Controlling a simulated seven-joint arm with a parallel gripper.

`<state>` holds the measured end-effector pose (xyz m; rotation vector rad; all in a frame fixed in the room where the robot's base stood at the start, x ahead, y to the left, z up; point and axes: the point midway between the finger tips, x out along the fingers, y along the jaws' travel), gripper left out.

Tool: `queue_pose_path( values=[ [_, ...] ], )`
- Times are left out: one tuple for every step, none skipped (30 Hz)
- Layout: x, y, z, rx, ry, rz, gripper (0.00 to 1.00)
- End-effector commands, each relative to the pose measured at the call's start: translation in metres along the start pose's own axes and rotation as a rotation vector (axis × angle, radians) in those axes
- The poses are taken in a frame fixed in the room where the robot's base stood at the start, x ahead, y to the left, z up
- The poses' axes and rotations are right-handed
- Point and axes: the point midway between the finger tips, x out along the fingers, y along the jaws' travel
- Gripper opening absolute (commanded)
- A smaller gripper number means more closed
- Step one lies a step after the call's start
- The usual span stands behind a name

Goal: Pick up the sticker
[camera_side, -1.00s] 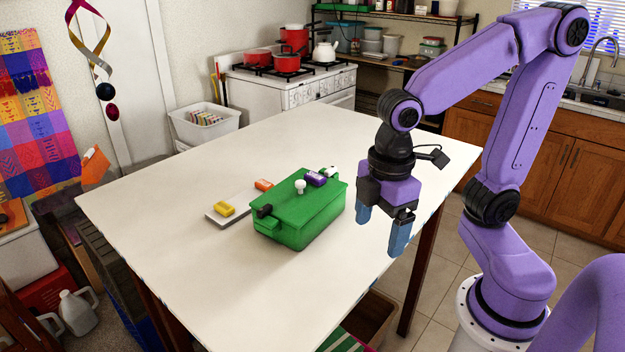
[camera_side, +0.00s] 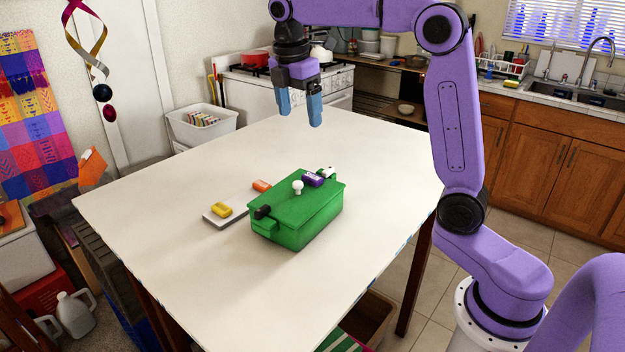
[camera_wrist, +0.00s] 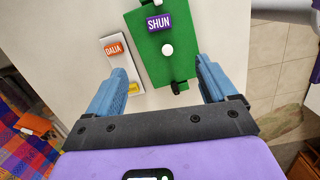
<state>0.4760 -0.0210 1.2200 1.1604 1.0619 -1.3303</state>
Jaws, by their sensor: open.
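I cannot tell which thing the sticker is; several small labelled blocks show. A purple block (camera_side: 313,180) lies on the lid of a green box (camera_side: 297,228); the wrist view reads "SHUN" on it (camera_wrist: 158,23). An orange block (camera_side: 261,186), marked "DALIA" in the wrist view (camera_wrist: 114,48), and a yellow block (camera_side: 222,209) lie on a flat white tray (camera_side: 240,201) left of the box. My gripper (camera_side: 300,108) is open and empty, high above the table's far part, pointing down. Its blue fingers show in the wrist view (camera_wrist: 160,72), with the box and tray below.
A white knob (camera_side: 298,187) stands up from the box lid, and a black fitting (camera_side: 262,212) is at its near end. The white table (camera_side: 190,270) is otherwise clear. A stove (camera_side: 260,95) and a white bin (camera_side: 203,128) stand beyond it.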

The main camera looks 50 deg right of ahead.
Motion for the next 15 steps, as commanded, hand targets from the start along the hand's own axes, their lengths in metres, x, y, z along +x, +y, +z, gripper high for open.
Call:
queue_pose_path(
  values=[
    [-0.001,0.004,0.005,-0.002,-0.003,-0.002,0.85],
    [-0.002,0.005,0.007,-0.007,-0.004,-0.004,0.85],
    [-0.002,0.006,0.009,-0.010,-0.005,-0.005,0.85],
    [-0.002,0.007,0.010,-0.011,-0.006,-0.006,0.85],
    [-0.001,0.007,0.011,-0.013,-0.007,-0.007,0.85],
    [0.001,0.008,0.012,-0.014,-0.007,-0.008,0.85],
    [0.004,0.008,0.012,-0.015,-0.008,-0.009,0.85],
    [0.008,0.007,0.012,-0.014,-0.008,-0.010,0.85],
    [0.013,0.007,0.013,-0.014,-0.008,-0.011,0.85],
    [0.018,0.007,0.013,-0.014,-0.008,-0.011,0.85],
    [0.023,0.006,0.012,-0.014,-0.008,-0.011,0.85],
    [0.030,0.006,0.012,-0.015,-0.008,-0.012,0.85],
    [0.036,0.006,0.012,-0.015,-0.008,-0.012,0.85],
    [0.042,0.006,0.013,-0.014,-0.008,-0.012,0.85],
    [0.050,0.006,0.013,-0.014,-0.008,-0.012,0.85]
  ],
)
